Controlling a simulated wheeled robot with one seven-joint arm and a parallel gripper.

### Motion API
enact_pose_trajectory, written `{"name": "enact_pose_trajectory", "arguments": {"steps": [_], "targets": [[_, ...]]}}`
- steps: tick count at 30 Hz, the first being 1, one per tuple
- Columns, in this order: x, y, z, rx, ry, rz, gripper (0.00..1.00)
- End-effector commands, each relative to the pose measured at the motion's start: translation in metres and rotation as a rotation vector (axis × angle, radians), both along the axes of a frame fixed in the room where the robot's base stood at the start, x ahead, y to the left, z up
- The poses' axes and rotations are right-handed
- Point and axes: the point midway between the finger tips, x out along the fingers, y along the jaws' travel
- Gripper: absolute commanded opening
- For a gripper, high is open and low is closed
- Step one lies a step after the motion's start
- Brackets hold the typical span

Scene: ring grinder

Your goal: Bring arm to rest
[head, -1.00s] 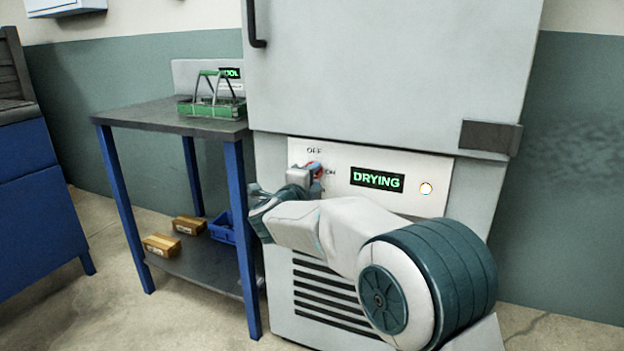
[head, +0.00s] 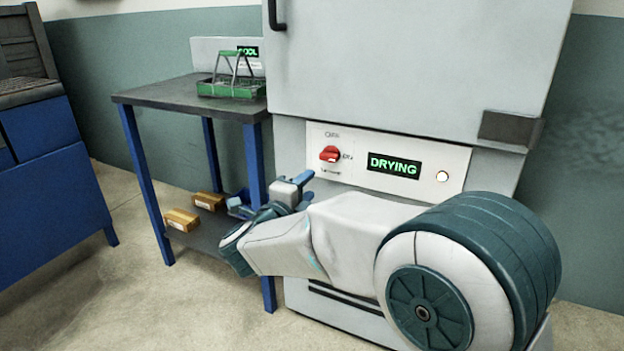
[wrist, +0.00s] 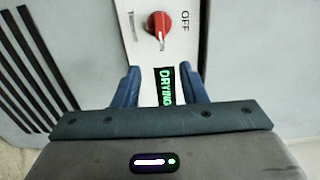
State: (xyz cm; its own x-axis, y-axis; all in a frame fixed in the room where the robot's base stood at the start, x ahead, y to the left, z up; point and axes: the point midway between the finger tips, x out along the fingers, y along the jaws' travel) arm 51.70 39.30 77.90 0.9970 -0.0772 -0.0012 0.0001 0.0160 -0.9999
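My gripper (head: 296,184) is at the end of my arm, in front of the lower part of a large grey oven (head: 400,70). In the wrist view my gripper (wrist: 157,85) shows two blue fingers apart with nothing held between them. The red knob (head: 330,154) on the oven's white panel is clear of the fingers, up and to the right of them in the head view. It also shows in the wrist view (wrist: 158,24), beyond the fingertips. The display (head: 393,165) reads DRYING, and a round lamp (head: 442,176) beside it is lit.
A blue-legged table (head: 160,94) stands left of the oven with a green carrier (head: 230,88) on top. Its lower shelf holds small boxes (head: 182,219) and a blue bin (head: 238,207). A blue cabinet (head: 45,170) is at far left. Floor between is open.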

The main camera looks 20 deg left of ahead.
Motion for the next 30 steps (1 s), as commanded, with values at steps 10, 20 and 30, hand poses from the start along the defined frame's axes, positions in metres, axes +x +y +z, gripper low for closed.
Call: {"name": "enact_pose_trajectory", "arguments": {"steps": [10, 20, 30], "targets": [[-0.001, 0.0, -0.001, 0.0, 0.0, -0.001, 0.38], [0.013, -0.012, 0.04, -0.051, 0.007, 0.066, 0.38], [0.033, -0.072, 0.149, -0.388, 0.088, 0.369, 0.38]]}}
